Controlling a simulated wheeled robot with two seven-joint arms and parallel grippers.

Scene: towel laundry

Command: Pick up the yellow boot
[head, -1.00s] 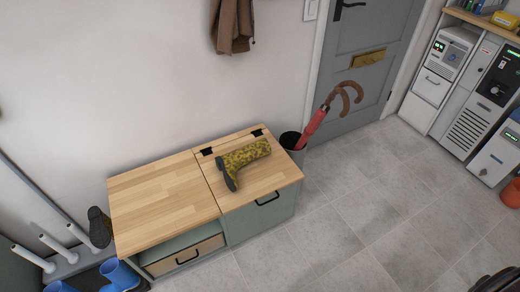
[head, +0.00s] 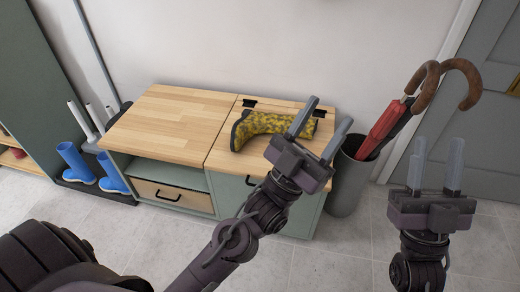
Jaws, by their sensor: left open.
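The yellow boot (head: 262,124) with a dark mottled pattern lies on its side on the right half of the wooden bench top (head: 225,148). Its dark sole faces left and its shaft points right. My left gripper (head: 320,128) is open and empty, in front of the boot's shaft in the picture. One finger covers part of the shaft; I cannot tell whether it touches. My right gripper (head: 436,163) is open and empty at the right, away from the bench, with its fingers pointing up.
A grey bin (head: 349,182) holding a red umbrella (head: 385,125) and brown curved handles stands right of the bench. Blue boots (head: 77,160) stand on a dark tray at the left, near white pegs. A drawer (head: 172,194) is in the bench front. Grey floor is clear in front.

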